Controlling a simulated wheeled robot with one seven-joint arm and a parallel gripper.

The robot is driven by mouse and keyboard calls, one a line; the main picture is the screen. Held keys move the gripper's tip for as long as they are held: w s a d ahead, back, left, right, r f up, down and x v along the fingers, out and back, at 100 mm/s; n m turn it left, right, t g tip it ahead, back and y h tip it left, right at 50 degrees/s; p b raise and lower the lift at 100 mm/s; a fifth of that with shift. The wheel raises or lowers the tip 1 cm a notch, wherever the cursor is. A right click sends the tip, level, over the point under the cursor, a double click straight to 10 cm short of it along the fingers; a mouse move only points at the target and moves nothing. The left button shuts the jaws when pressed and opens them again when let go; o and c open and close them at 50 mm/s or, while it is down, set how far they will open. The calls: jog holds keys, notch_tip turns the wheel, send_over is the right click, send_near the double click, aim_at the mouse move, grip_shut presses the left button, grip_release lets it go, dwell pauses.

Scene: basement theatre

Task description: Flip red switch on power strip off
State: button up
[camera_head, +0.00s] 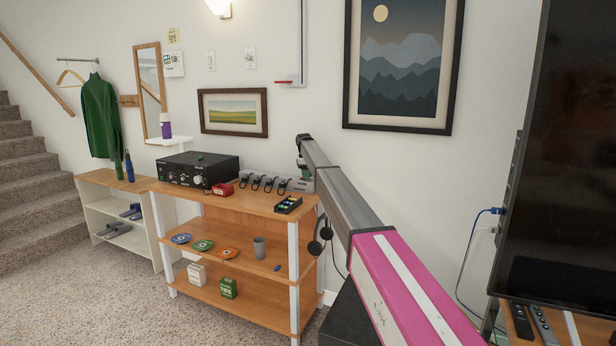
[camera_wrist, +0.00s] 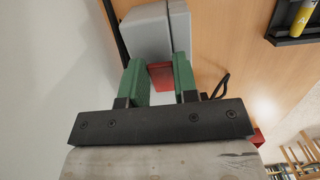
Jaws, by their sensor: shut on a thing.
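The grey power strip (camera_head: 301,186) lies along the back of the wooden shelf's top, with several black plugs in it. Its grey end also shows in the wrist view (camera_wrist: 147,32). My gripper (camera_head: 302,162) is over the right end of the strip. In the wrist view its two green fingers (camera_wrist: 160,64) point at the strip, one on each side of the red switch (camera_wrist: 160,76). The fingers are shut on the red switch. The head view does not show the switch, and its exact tilt cannot be told.
A black amplifier (camera_head: 197,170) and a red box (camera_head: 222,189) stand left of the strip. A black tray (camera_head: 288,205) with batteries lies in front of it. The white wall is close behind. Headphones (camera_head: 320,235) hang at the shelf's right side.

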jog(key=o, duration=0.9)
jog(key=shift+r, duration=0.1)
jog(key=r, duration=0.3)
jog(key=a+r, duration=0.1)
jog(key=r, duration=0.6)
jog(key=shift+w+a+r, duration=0.15)
jog(key=shift+w+r, duration=0.05)
jog(key=shift+r, duration=0.05)
